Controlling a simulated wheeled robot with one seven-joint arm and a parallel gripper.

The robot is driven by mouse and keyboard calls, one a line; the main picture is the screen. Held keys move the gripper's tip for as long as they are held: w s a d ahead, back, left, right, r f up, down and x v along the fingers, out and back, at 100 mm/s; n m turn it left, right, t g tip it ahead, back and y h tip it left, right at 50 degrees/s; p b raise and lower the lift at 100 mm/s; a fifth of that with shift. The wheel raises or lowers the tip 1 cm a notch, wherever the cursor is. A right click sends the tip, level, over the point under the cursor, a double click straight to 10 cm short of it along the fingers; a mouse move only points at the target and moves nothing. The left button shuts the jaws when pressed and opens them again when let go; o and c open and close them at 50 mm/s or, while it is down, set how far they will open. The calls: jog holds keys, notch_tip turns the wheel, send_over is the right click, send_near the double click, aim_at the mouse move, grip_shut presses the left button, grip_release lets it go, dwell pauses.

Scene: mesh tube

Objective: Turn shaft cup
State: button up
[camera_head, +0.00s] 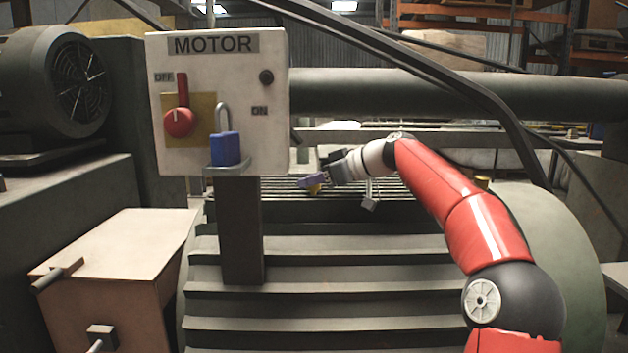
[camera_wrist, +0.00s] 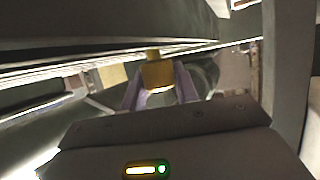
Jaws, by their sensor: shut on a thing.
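A small yellow, brass-coloured shaft cup (camera_head: 315,188) shows at the far side of the ribbed machine housing, just under my gripper (camera_head: 313,180). In the wrist view the yellow cup (camera_wrist: 158,71) sits between the two purple fingers of my gripper (camera_wrist: 160,87), which are shut on it from both sides. My arm reaches in from the right, with the hand pointing left. The cup's lower part and its seat are hidden. A similar small yellow piece (camera_head: 482,181) stands farther right, beyond my arm.
The white MOTOR switch box (camera_head: 220,135) on its dark post stands left of my gripper, with a red knob (camera_head: 179,122) and blue padlock (camera_head: 225,149). A thick pipe (camera_head: 350,95) runs behind. A dark slanting bar (camera_head: 500,120) passes above my arm.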

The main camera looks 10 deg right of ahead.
jog(key=shift+f+m+t+b, duration=0.15)
jog(key=shift+m+t+b, duration=0.15)
jog(key=shift+b, duration=0.2)
jog(key=m+t+h+b, duration=0.1)
jog(key=b, duration=0.1)
jog(key=shift+f+m+t+h+b, duration=0.1)
jog(key=shift+m+t+h+b, duration=0.2)
jog(key=shift+m+h+b, duration=0.1)
jog(key=m+t+h, duration=0.1)
jog(key=m+h+b, duration=0.1)
jog(key=shift+s+a+r+t+h, duration=0.1)
jog(key=shift+a+r+t+h, duration=0.1)
jog(key=shift+t+h, duration=0.15)
jog(key=m+h, duration=0.1)
jog(key=m+t+h+p, duration=0.1)
jog(key=shift+r+m, duration=0.25)
jog(key=shift+m, duration=0.15)
jog(key=shift+d+m+h+p, duration=0.1)
jog(key=shift+m+h+p, duration=0.8)
jog(key=shift+h+p, duration=0.35)
jog(key=shift+d+f+m+t+h, duration=0.1)
jog(key=shift+f+m+t+h, duration=0.05)
jog(key=shift+m+t+h, duration=0.15)
jog(key=o, duration=1)
